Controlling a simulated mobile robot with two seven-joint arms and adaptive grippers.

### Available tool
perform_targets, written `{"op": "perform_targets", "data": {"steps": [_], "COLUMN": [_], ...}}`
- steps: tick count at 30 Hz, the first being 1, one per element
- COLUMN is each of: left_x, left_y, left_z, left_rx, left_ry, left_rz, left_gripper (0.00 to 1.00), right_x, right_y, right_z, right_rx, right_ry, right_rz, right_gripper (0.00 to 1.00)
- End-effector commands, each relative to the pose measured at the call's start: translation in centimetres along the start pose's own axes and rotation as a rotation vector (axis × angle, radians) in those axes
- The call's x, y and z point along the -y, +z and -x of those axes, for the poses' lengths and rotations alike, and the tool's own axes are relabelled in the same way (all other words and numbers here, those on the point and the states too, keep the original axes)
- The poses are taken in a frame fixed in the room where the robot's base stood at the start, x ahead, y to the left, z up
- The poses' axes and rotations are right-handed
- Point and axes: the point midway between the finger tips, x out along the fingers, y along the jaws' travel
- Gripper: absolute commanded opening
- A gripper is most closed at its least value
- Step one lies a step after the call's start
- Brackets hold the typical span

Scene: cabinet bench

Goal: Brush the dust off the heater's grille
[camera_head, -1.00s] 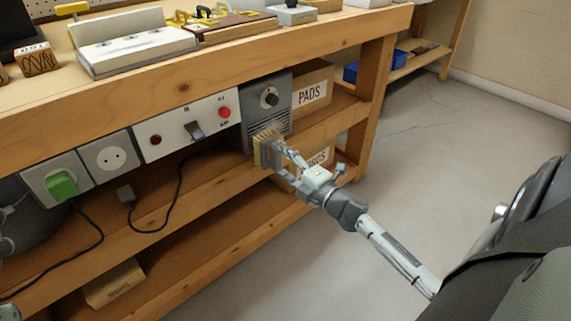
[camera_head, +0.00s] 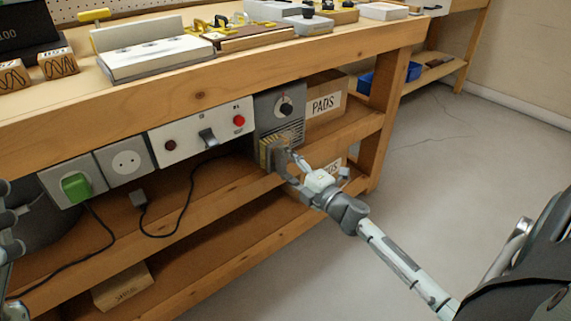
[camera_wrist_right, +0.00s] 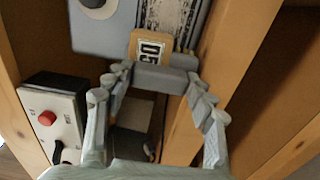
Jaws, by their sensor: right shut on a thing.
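The heater (camera_head: 266,107) is a grey box with a dial, under the bench top. Its grille (camera_head: 291,132) is on the front; in the right wrist view the grille (camera_wrist_right: 181,18) looks dark with pale speckles. My right gripper (camera_head: 292,168) is shut on a grey brush (camera_head: 279,158) with yellowish bristles. The brush is at the grille's lower left, hiding part of it; I cannot tell whether the bristles touch. In the wrist view the brush's grey body (camera_wrist_right: 160,79) lies between the fingertips. My left gripper (camera_head: 10,222) is only partly visible at the left edge.
Left of the heater are a white panel (camera_head: 180,128) with a red button and switch, a socket (camera_head: 126,162) and a green plug (camera_head: 76,187). A PADS box (camera_head: 325,104) stands right of the heater. A cable hangs below. Clear floor (camera_head: 440,190) lies right.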

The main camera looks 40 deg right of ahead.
Motion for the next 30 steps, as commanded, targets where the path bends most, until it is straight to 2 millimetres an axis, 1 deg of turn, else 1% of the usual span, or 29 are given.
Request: {"op": "perform_targets", "data": {"steps": [30], "left_x": [0.0], "left_y": [0.1], "left_z": [0.0], "left_rx": [0.001], "left_ry": [0.0], "left_rz": [0.001], "left_gripper": [0.71], "right_x": [-0.1], "right_y": [0.0], "right_z": [-2.0], "right_rx": [-0.001], "right_ry": [0.002], "right_rz": [0.0], "right_gripper": [0.32]}}
